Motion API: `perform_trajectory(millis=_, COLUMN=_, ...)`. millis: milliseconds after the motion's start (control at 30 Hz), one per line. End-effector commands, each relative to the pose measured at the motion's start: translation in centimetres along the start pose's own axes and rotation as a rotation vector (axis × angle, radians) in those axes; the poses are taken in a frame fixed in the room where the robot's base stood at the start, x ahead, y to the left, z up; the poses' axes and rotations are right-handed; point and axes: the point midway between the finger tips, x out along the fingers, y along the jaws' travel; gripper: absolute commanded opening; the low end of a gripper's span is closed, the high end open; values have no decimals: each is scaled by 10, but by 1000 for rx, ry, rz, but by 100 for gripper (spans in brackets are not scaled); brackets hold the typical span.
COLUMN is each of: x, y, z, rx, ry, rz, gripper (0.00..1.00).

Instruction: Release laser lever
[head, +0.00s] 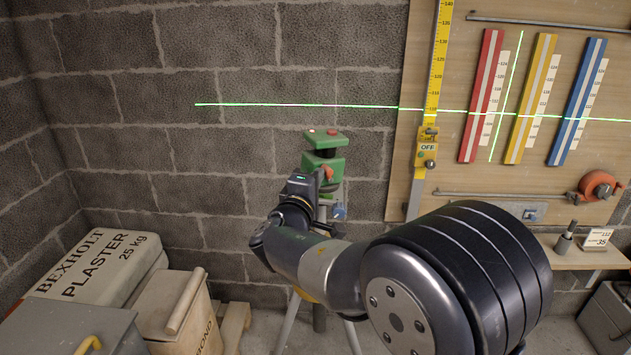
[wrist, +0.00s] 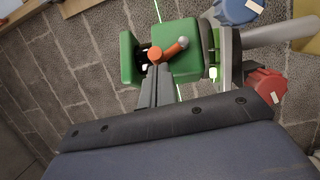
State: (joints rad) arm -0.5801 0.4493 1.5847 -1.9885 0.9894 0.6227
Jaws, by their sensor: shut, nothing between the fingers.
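The green laser level (head: 324,158) sits on a tripod in front of the block wall in the head view. It also fills the upper middle of the wrist view (wrist: 185,62). Its orange lever (wrist: 170,49) has a round hub at the left and an arm slanting up to the right; a bit of it shows in the head view (head: 328,173). My gripper (wrist: 154,72) is shut and empty, its tips just below the lever's hub. I cannot tell whether they touch it. In the head view my wrist hides the fingertips.
A blue knob (wrist: 238,9) and a red knob (wrist: 266,87) stand close to the level. A wooden board (head: 470,180) with a yellow staff (head: 437,70) hangs at the right. Green laser lines cross wall and board. Plaster bags (head: 95,265) lie at the lower left.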

Motion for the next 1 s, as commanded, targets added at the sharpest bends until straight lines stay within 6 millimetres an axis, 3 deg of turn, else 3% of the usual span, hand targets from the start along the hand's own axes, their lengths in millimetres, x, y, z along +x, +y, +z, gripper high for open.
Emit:
perform_trajectory(millis=700, x=23, y=31, z=22, rx=433, ry=-3, rz=-427, gripper=0)
perform_trajectory(millis=1000, x=28, y=25, z=28, rx=551, ry=0, rz=-550, gripper=0)
